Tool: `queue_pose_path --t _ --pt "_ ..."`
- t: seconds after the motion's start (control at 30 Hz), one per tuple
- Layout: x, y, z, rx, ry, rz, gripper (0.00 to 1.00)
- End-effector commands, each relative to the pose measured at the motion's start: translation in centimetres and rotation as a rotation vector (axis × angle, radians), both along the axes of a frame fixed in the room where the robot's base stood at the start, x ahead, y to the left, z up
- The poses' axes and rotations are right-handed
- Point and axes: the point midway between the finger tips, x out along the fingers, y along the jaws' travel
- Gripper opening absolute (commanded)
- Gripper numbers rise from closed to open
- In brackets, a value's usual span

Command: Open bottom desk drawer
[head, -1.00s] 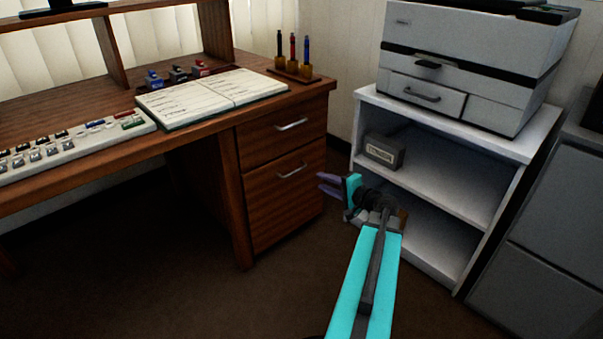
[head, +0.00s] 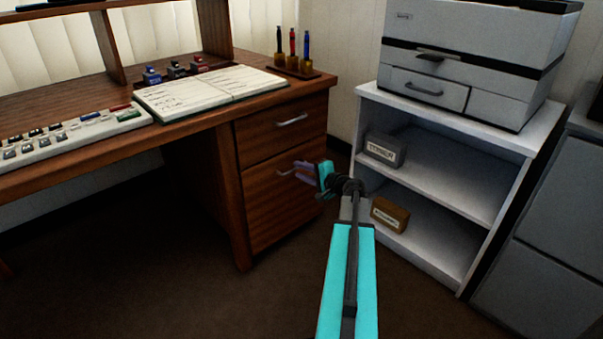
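The wooden desk pedestal has two drawers. The bottom drawer (head: 270,212) is shut, with a silver bar handle (head: 286,171) near its top. My gripper (head: 299,170), with purple fingers on a cyan and black wrist, is at the right end of this handle, in front of the drawer face. Its two fingers look apart. They overlap the handle's right part in the picture, and I cannot tell whether they touch it. The top drawer (head: 270,133) is shut too, with its own silver handle (head: 292,120).
A white shelf unit (head: 455,125) with a printer (head: 465,60) stands to the right, holding a grey box (head: 384,149) and a brown box (head: 390,213). A grey cabinet (head: 545,225) is at the far right. The floor (head: 170,280) before the drawers is clear.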

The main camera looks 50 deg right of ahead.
Motion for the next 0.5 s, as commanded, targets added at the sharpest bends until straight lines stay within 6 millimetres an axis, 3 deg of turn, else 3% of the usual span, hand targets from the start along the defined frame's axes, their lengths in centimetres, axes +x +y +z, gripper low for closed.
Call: queue_pose_path --t 0.13,0.5 --pt "1.04 -0.07 -0.29 0.000 0.000 0.000 0.28" --pt "1.23 -0.07 -0.25 0.001 0.000 -0.001 0.28"
